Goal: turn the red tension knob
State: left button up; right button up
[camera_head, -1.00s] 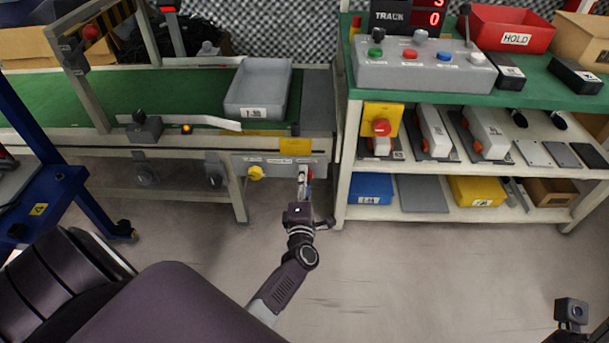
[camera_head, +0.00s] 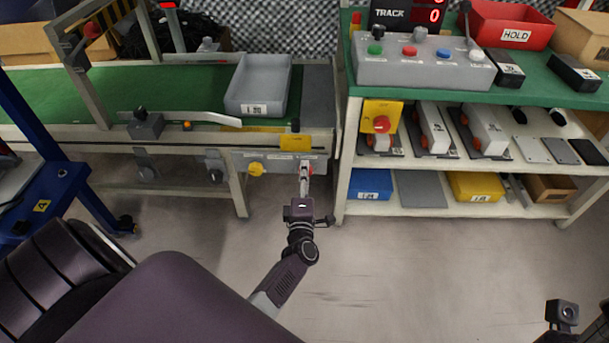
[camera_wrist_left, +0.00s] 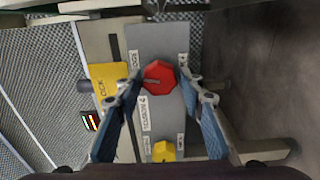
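The red tension knob (camera_wrist_left: 158,77) sits on a grey panel (camera_wrist_left: 150,45) and shows between the fingertips of my left gripper (camera_wrist_left: 160,79) in the left wrist view. The fingers are spread, one on each side of the knob, with a narrow gap visible on both sides. In the head view my left gripper (camera_head: 305,168) reaches the panel under the conveyor's right end and mostly hides the red knob. A dark part of my right arm (camera_head: 563,314) shows at the bottom right; its fingers cannot be made out.
A yellow knob (camera_head: 256,169) is on the same panel, left of the red one; a yellow tag (camera_head: 295,143) is above. A grey bin (camera_head: 258,85) stands on the green conveyor. A shelf unit (camera_head: 341,190) stands close to the right. The floor in front is clear.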

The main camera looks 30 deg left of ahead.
pick_arm(q)
jog(key=shift+o, duration=0.8)
jog(key=v, duration=1.2)
jog(key=shift+s, duration=0.1)
